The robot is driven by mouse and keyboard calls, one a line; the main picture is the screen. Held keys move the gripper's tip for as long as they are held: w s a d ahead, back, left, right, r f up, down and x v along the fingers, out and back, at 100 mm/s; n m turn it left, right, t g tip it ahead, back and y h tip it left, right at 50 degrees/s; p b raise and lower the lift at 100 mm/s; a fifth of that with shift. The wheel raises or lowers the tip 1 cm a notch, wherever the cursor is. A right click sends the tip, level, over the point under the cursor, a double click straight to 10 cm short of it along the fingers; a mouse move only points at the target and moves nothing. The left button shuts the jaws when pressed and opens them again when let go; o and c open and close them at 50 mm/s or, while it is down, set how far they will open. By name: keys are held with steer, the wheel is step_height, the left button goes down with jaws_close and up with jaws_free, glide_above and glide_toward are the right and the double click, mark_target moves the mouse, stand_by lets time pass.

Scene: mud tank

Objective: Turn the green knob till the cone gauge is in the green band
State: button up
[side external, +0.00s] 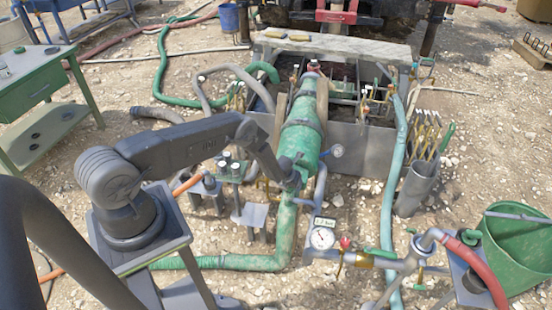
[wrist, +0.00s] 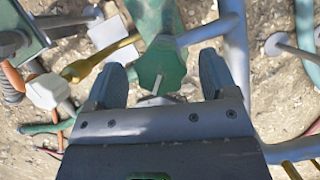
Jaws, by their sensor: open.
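The green knob (wrist: 161,68) is a faceted knob with a white pointer mark, seen in the wrist view between my gripper's fingers. My gripper (wrist: 162,62) is open, with one finger on each side of the knob and a visible gap to both. In the side view my gripper (side external: 291,181) is at the lower end of the green cone (side external: 301,135), and the knob is hidden there. A round white dial gauge (side external: 322,238) stands on the pipework to the lower right, under a small label. Its needle and bands are too small to read.
A small blue round fitting (side external: 337,150) sticks out right of the cone. Grey and green pipes run close around my gripper. A grey bin of rods (side external: 416,188) and a green bucket (side external: 517,250) stand to the right. A green bench (side external: 38,85) is at the left.

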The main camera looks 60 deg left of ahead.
steer(key=n, duration=0.2)
steer(key=n+g+y, duration=0.1)
steer(key=n, duration=0.2)
steer(key=shift+w+n+y, duration=0.1)
steer(key=shift+n+y, duration=0.2)
steer(key=shift+d+r, duration=0.2)
steer(key=shift+r, duration=0.55)
steer(key=v, duration=1.2)
steer(key=s+a+m+h, duration=0.1)
steer(key=a+m+h, duration=0.6)
steer(key=m, duration=1.3)
steer(key=shift+a+r+m, duration=0.2)
steer(key=shift+a+m, duration=0.1)
steer(key=shift+a, duration=0.45)
steer(key=shift+s, duration=0.1)
